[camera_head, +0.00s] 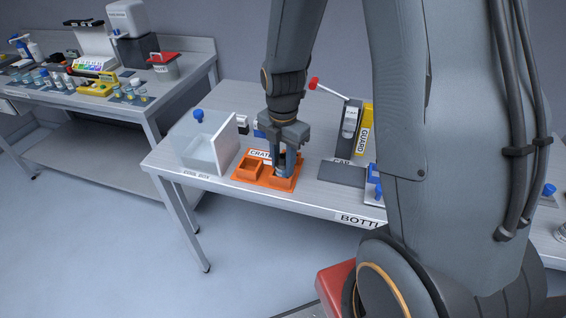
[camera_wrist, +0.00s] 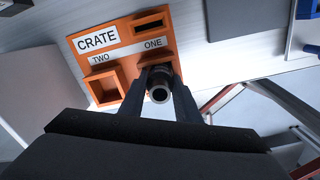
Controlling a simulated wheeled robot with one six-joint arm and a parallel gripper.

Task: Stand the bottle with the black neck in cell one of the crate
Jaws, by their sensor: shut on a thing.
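The orange crate (camera_head: 240,178) sits on the bench. In the wrist view the crate (camera_wrist: 80,45) carries a CRATE label and cells marked ONE and TWO. My gripper (camera_head: 287,170) points down over the right-hand cell. In the wrist view my gripper (camera_wrist: 159,85) is shut on the bottle with the black neck (camera_wrist: 159,93), seen mouth-on at the cell marked ONE. The bottle's lower part is hidden, so I cannot tell whether its base touches the cell floor. The cell marked TWO (camera_wrist: 105,88) looks empty.
A clear cool box (camera_head: 208,145) with a blue knob stands left of the crate. A capping lever with a red handle (camera_head: 313,84) and a yellow guard (camera_head: 365,130) stand behind right. A blue-and-white item (camera_head: 374,185) is at the right. Another bench (camera_head: 150,105) is at the far left.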

